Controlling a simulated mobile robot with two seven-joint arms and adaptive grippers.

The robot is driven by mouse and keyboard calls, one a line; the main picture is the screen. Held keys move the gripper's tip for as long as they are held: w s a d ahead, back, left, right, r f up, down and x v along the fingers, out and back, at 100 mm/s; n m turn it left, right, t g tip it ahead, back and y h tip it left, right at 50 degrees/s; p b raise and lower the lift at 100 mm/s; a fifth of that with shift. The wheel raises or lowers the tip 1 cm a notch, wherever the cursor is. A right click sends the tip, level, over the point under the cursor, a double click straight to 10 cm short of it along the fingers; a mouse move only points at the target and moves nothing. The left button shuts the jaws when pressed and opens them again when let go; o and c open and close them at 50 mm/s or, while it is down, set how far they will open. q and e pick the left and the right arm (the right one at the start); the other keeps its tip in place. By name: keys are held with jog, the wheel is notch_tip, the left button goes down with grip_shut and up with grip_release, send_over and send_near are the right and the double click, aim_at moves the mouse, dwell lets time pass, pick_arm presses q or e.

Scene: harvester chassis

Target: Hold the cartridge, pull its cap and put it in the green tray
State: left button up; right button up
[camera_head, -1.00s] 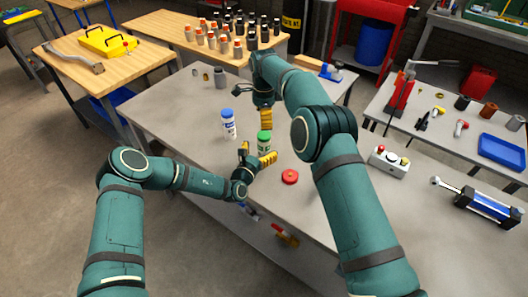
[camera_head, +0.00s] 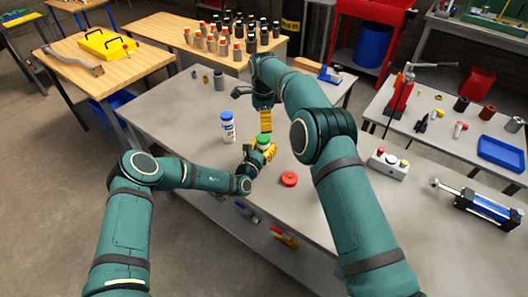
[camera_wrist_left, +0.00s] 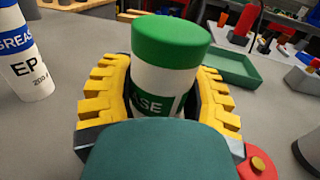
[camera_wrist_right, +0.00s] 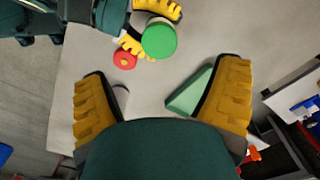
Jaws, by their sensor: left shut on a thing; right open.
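The white cartridge (camera_wrist_left: 157,92) with green bands stands upright between the fingers of my left gripper (camera_head: 262,152), which is shut on its body. Its green cap (camera_wrist_left: 171,38) is on top, above the fingers; it also shows in the head view (camera_head: 264,139) and the right wrist view (camera_wrist_right: 159,40). My right gripper (camera_wrist_right: 160,88) is open and empty, pointing down near the cap and apart from it. The green tray (camera_wrist_left: 226,70) lies behind the cartridge in the left wrist view and partly shows in the right wrist view (camera_wrist_right: 186,96); my right arm hides it from the head.
A blue-capped grease cartridge (camera_head: 228,128) stands to the left of the held one. A red round piece (camera_head: 289,179) lies near the front edge. Grey cylinders (camera_head: 219,80) stand at the back. The table's left part is clear.

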aim_at(264, 137)
jog(key=shift+s+a+r+m+y, duration=0.15)
jog(key=shift+r+m, duration=0.15)
jog(key=shift+m, duration=0.2)
jog(key=shift+s+a+r+m+y, duration=0.15)
jog(key=shift+r+m, duration=0.15)
jog(key=shift+m, duration=0.2)
jog(key=shift+s+d+r+m+t+y, duration=0.15)
jog(key=shift+r+m+t+y, duration=0.2)
jog(key=shift+m, duration=0.35)
jog(key=f+m, duration=0.2)
jog(key=f, duration=0.1)
jog(key=f+m+t+y, duration=0.1)
jog(key=f+m, duration=0.1)
jog(key=f, duration=0.1)
jog(key=f+m, duration=0.2)
jog(key=f, duration=0.1)
jog(key=shift+w+d+f+m+t, duration=0.2)
jog(key=shift+w+f+m+t, duration=0.05)
jog(key=shift+w+m, duration=0.15)
jog(key=shift+c, duration=0.5)
jog(key=c, duration=1.4)
jog(key=shift+r, duration=0.3)
jog(key=shift+r, duration=0.85)
